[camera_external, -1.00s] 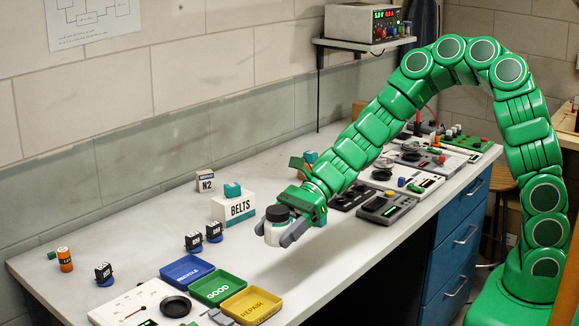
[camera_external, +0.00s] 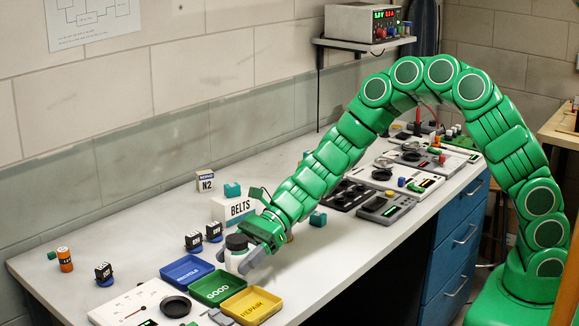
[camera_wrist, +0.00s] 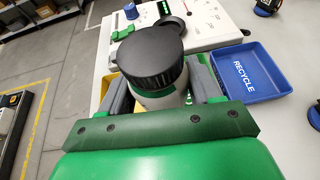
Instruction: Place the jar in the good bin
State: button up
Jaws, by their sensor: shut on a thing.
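My gripper (camera_external: 246,258) is shut on a white jar with a black lid (camera_external: 236,243), close to the right of the bins. In the wrist view the jar's black lid (camera_wrist: 150,57) is between the fingers and its white body is partly hidden. The green good bin (camera_external: 218,286) looks empty and sits between the blue recycle bin (camera_external: 187,271) and the yellow repair bin (camera_external: 254,305). The jar is just behind and right of the green bin, apparently above the bench.
A white meter panel (camera_external: 135,306) with a black dial lies left of the bins. The BELTS box (camera_external: 233,210) stands behind my gripper. Black-and-blue parts (camera_external: 193,241) and an orange cylinder (camera_external: 65,259) stand at the left.

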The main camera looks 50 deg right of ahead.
aim_at(236, 272)
jog(key=shift+w+a+f, duration=0.15)
jog(key=shift+f, duration=1.75)
jog(key=shift+f, duration=0.15)
jog(key=o, duration=1.2)
jog(key=shift+c, duration=0.2)
jog(key=shift+r, duration=0.3)
jog(key=w+v, duration=0.1)
jog(key=v, duration=1.1)
jog(key=shift+s, duration=0.35)
